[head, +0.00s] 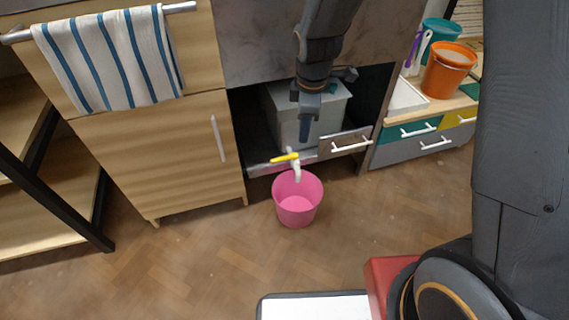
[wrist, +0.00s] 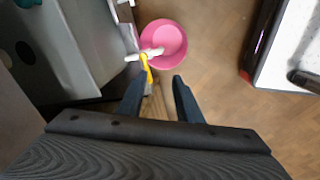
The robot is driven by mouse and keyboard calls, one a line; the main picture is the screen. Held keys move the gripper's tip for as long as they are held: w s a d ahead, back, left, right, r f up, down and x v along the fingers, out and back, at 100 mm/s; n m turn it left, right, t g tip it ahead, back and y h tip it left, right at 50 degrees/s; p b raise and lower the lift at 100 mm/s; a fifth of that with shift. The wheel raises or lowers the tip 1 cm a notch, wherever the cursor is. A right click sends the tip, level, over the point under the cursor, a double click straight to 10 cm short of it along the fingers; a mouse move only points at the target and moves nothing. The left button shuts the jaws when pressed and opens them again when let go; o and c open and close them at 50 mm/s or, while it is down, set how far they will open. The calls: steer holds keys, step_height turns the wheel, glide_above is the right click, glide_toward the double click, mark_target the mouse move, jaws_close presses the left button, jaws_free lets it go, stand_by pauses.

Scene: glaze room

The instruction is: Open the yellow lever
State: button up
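The yellow lever (head: 285,158) sits on a white tap (head: 296,173) at the front of the low grey ledge. In the wrist view the yellow lever (wrist: 146,68) lies just beyond my fingertips, closer to the left finger. My gripper (wrist: 157,80) is open, with nothing between its fingers. In the head view my gripper (head: 305,136) points down, just above and slightly right of the lever. I cannot tell whether a finger touches the lever. A pink bucket (head: 296,212) stands on the floor under the tap.
A pale lidded box (head: 286,112) stands in the recess behind the tap. A drawer front (head: 344,144) with a white handle is right of the lever. A wooden cabinet (head: 160,160) stands left. An orange bucket (head: 449,72) sits on the right counter.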

mark_target(284, 157)
steer(key=w+a+f+n+b, duration=0.1)
steer(key=w+f+b, duration=0.1)
steer(key=f, duration=0.4)
steer(key=w+a+f+n+b, duration=0.2)
steer(key=f+b, duration=0.2)
steer(key=f, duration=0.2)
steer(key=w+a+f+n+b, duration=0.1)
steer(key=w+a+f+b, duration=0.1)
steer(key=f, duration=0.4)
steer(key=shift+w+b, duration=0.35)
steer(key=shift+b, duration=0.3)
jaws_close()
